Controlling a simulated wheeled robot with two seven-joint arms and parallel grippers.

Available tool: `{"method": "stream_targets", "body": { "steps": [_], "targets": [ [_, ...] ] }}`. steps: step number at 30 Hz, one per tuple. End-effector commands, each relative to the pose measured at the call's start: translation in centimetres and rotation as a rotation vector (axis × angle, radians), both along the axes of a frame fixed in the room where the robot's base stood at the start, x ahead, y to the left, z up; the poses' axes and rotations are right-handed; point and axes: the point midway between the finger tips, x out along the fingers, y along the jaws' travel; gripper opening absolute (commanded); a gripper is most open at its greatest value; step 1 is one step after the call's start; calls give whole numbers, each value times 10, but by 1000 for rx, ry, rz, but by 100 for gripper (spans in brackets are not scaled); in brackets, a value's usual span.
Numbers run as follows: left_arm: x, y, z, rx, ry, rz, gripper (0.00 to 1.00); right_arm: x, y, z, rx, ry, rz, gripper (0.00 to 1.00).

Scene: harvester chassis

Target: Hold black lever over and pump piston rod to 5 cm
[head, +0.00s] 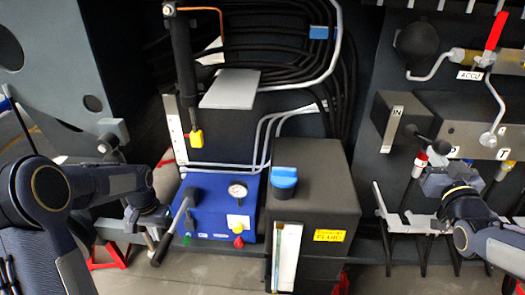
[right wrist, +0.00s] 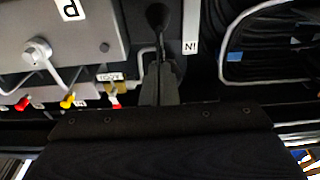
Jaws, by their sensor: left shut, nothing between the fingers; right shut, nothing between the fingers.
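The black lever (head: 439,147) sticks out from the grey valve block beside the IN label. It also shows in the right wrist view (right wrist: 157,20). My right gripper (head: 432,172) is shut and empty, just below the lever; in its wrist view its fingers (right wrist: 160,68) line up with the lever, and contact cannot be told. The black cylinder (head: 182,55) hangs upright with a yellow end piece (head: 196,138) at its lower end, beside a pale strip (head: 174,125). The pump handle (head: 174,229) slants down from the blue pump unit (head: 210,190). My left gripper (head: 152,238) is shut beside it; its fingertips are hard to make out.
A black tank (head: 310,190) with a blue cap stands right of the pump. A red-handled valve (head: 495,32) is at upper right. Capped hose ends (head: 419,163) and a white rack (head: 398,218) sit near my right gripper. Grey floor shows in front of the pump.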

Motion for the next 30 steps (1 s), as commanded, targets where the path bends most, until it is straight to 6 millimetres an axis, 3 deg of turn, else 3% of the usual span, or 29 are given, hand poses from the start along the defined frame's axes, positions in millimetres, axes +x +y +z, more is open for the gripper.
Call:
{"method": "stream_targets", "body": {
  "steps": [7, 24, 30],
  "targets": [
    [0, 0, 0, 0, 0, 0, 0, 0, 0, -1, 0, -4, 1, 0],
    [0, 0, 0, 0, -1, 0, 0, 0, 0, -69, 2, 2, 1, 0],
    [0, 0, 0, 0, -1, 0, 0, 0, 0, -75, 0, -1, 0, 0]
  ]
}}
